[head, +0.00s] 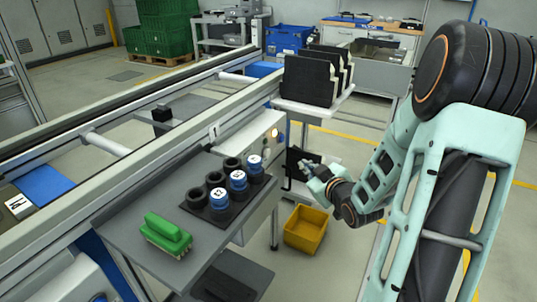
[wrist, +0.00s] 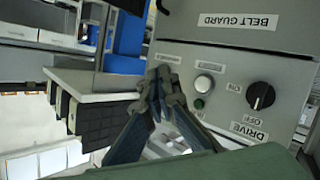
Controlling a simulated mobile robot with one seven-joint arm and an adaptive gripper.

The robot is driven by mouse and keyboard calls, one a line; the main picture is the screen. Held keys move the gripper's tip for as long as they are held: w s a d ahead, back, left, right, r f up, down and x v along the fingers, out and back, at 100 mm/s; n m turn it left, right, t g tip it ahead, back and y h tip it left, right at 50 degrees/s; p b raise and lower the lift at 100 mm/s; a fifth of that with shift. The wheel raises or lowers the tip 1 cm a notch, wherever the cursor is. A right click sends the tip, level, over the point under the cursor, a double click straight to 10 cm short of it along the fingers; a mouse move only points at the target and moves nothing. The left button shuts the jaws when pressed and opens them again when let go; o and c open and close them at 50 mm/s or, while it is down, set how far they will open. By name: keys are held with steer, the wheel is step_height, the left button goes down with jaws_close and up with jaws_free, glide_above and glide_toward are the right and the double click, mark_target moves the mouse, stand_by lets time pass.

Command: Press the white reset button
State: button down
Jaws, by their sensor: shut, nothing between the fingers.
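The gap in depth is hard to judge there. In the head view, the control box (head: 250,146) is under the conveyor's near side with a pale, glowing round spot (head: 275,133) on it. My gripper (head: 306,164) is to its right, apart from the box.
A black drive knob (wrist: 260,95) is on the same panel. A stand with black-and-cream parts (head: 307,80) rises behind my gripper. A yellow bin (head: 306,229) is on the floor below. A side shelf (head: 128,224) holds a green brush (head: 166,236) and several cups.

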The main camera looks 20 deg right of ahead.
mark_target(267, 153)
steer(key=w+a+b, duration=0.2)
steer(key=w+a, duration=0.4)
steer(key=shift+w, duration=0.15)
stand_by(0.4)
steer(key=shift+a, duration=0.15)
stand_by(1.2)
steer(key=shift+w+a+b, duration=0.25)
steer(key=shift+w+b, duration=0.05)
steer(key=shift+b, duration=0.15)
steer(key=shift+w+a+b, duration=0.3)
steer(key=shift+w+a, duration=0.05)
steer(key=shift+a, duration=0.05)
stand_by(1.0)
steer(key=shift+s+d, duration=0.65)
steer(key=shift+s+d, duration=0.1)
